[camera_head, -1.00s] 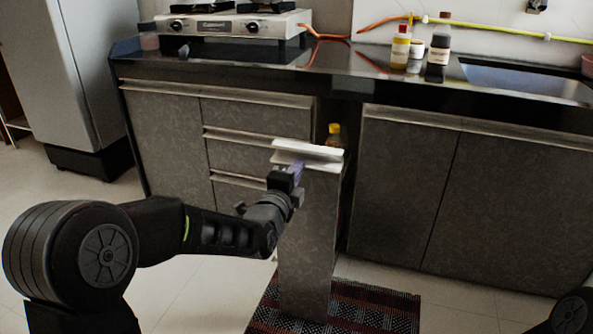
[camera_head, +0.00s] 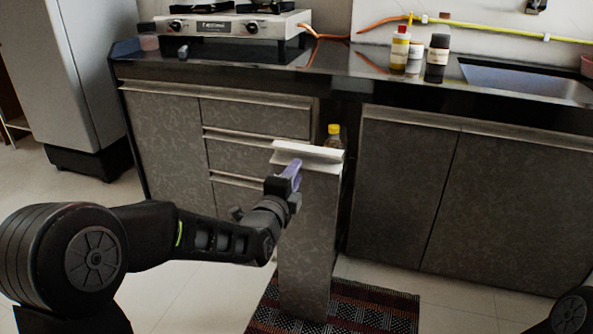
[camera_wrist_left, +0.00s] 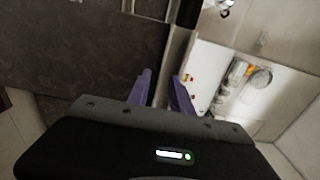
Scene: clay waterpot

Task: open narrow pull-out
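The narrow pull-out (camera_head: 308,235) stands pulled out from the counter, its dark patterned front facing me and a pale handle strip (camera_head: 309,151) along its top. A yellow-capped bottle (camera_head: 334,137) shows inside it. My left gripper (camera_head: 291,172) is just below the left part of the handle. In the left wrist view its purple fingers (camera_wrist_left: 160,92) are spread apart near the front's edge; contact is unclear. The pull-out's pale inside (camera_wrist_left: 208,75), with bottles in it, shows to the right there. My right gripper is out of view.
Drawers (camera_head: 255,155) lie left of the pull-out and cupboard doors (camera_head: 400,190) to its right. A stove (camera_head: 235,25) and bottles (camera_head: 437,58) stand on the counter (camera_head: 330,75). A woven rug (camera_head: 375,308) lies on the floor below.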

